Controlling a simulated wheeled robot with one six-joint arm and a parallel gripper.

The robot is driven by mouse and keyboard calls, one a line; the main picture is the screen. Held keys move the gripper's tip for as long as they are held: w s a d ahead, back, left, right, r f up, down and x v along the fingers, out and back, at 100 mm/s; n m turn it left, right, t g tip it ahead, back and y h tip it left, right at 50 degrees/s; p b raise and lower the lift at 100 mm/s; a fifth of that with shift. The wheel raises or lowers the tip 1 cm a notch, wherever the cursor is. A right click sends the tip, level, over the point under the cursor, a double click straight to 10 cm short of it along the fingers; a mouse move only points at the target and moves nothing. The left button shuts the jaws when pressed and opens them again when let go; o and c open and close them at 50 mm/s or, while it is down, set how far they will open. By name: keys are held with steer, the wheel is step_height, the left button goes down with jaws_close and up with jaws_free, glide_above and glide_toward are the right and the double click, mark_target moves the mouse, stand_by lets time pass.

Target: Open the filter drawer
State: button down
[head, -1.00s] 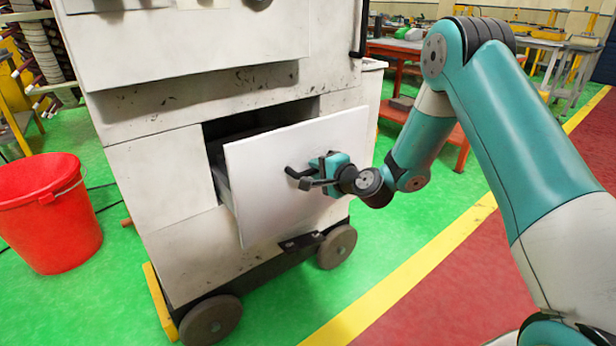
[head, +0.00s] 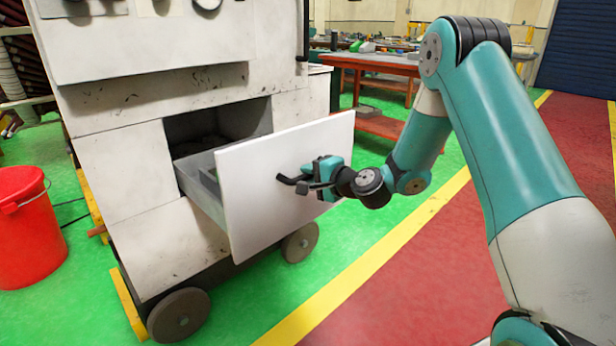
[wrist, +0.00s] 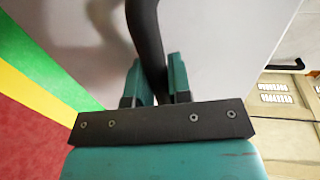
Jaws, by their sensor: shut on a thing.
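The filter drawer (head: 250,200) is pulled part of the way out of the white cabinet (head: 120,165). Its white front panel stands clear of the cabinet face, and its grey side wall and part of the dark opening show behind it. A dark bar handle (head: 288,180) is fixed on the panel. My gripper (head: 312,182) is at the handle on the right half of the panel. In the wrist view, the two teal fingers (wrist: 160,85) are closed around the dark handle (wrist: 146,35). Most of the drawer's inside is hidden by its front panel.
A red bucket (head: 28,230) stands on the green floor at the left. The cabinet rests on wheels (head: 180,314). A red workbench (head: 385,65) stands behind. The floor in front of the drawer, with its yellow line (head: 345,285), is clear.

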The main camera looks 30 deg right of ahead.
stand_by(0.3)
steer(key=c, duration=1.1)
jaws_free()
steer(key=shift+b+v, duration=7.1)
steer(key=shift+v, duration=1.6)
steer(key=shift+f, duration=0.1)
